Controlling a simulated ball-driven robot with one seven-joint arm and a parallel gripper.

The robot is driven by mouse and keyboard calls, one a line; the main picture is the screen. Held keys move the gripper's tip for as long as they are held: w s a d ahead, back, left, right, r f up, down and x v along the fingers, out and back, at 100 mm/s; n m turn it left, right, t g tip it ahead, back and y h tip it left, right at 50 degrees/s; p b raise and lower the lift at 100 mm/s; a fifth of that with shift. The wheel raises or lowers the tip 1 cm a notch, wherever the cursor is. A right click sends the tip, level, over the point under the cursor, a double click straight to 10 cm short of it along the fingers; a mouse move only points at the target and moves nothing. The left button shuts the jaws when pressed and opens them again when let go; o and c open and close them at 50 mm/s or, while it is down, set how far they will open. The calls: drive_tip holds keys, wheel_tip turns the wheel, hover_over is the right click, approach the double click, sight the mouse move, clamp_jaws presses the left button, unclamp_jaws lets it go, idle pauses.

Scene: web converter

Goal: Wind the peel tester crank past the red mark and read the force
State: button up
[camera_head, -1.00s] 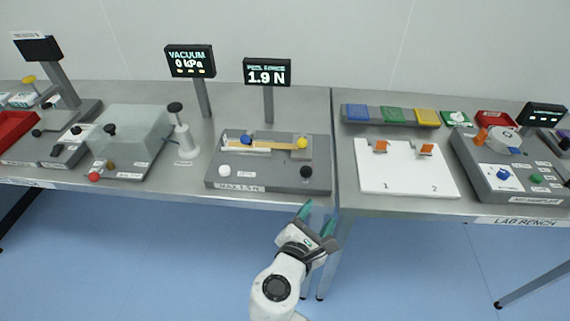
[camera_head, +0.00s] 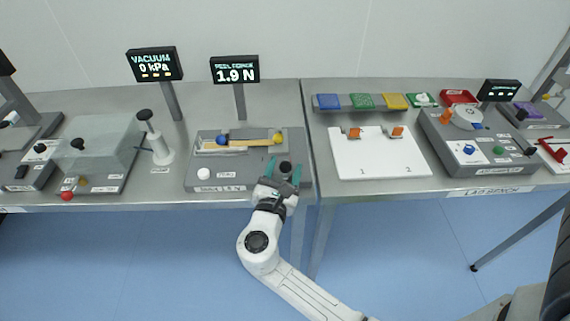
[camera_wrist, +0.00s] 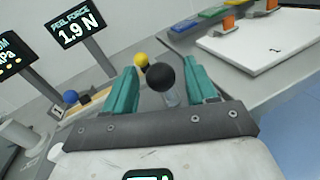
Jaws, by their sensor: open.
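The peel tester (camera_head: 196,178) is a grey block on the left bench, with a blue knob (camera_head: 222,140), a yellow knob (camera_head: 278,139) and a white button (camera_head: 204,173) on it. The crank's black ball knob (camera_head: 285,167) is at its right front; it also shows in the wrist view (camera_wrist: 160,77). My gripper (camera_head: 284,172) is open, its teal fingers on either side of the black knob, with gaps visible in the wrist view. The peel force display (camera_head: 235,70) reads 1.9 N. I cannot make out the red mark.
A vacuum display (camera_head: 155,66) reading 0 kPa, a clear box (camera_head: 104,140) and a white pump (camera_head: 157,145) stand to the left. A white board (camera_head: 375,160) with orange clips lies right of the bench seam.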

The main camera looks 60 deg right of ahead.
drive_tip(key=shift+w+d, duration=0.1)
drive_tip(key=shift+d, duration=0.3)
drive_tip(key=c, duration=1)
